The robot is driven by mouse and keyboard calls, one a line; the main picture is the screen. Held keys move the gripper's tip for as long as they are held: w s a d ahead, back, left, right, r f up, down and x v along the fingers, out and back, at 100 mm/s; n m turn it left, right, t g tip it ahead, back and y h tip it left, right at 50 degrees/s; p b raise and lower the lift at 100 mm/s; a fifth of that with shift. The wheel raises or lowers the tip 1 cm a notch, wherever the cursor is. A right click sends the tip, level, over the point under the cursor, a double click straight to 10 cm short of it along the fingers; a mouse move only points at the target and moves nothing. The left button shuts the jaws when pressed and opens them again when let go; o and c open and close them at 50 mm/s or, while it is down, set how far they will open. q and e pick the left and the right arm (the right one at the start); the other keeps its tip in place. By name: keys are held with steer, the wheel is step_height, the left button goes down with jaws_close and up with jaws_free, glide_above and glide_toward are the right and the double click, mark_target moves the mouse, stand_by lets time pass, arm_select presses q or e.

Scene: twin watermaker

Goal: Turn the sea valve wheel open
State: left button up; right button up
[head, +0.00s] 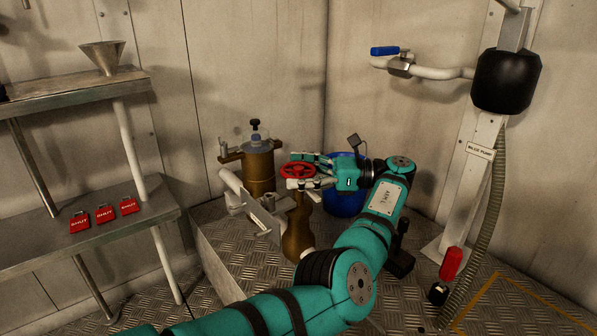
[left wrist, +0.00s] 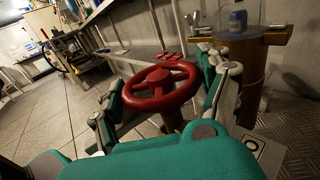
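The red valve wheel (head: 297,171) sits on top of a brass valve body (head: 298,228) in the middle of the head view. In the left wrist view the red wheel (left wrist: 157,87) is in the centre, its spokes and hub clear. My left gripper (head: 305,171) reaches it from the right, with fingers spread on either side of the rim. In the left wrist view the fingers of my left gripper (left wrist: 163,100) straddle the wheel, close to the rim. I cannot tell whether they touch it. My right gripper is not in view.
A brass strainer with a clear bowl (head: 257,152) stands behind the wheel. A blue drum (head: 344,200) is behind my gripper. Red SHUT tags (head: 104,213) lie on the lower shelf (head: 40,247) at left. A bilge pump post (head: 470,190) and hose stand at right.

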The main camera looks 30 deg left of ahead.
mark_target(298, 168)
arm_select(q)
steer(key=o, duration=0.3)
steer(key=shift+r, duration=0.1)
step_height(298, 168, up, 10)
steer(key=shift+f, duration=0.1)
steer(key=shift+c, duration=0.2)
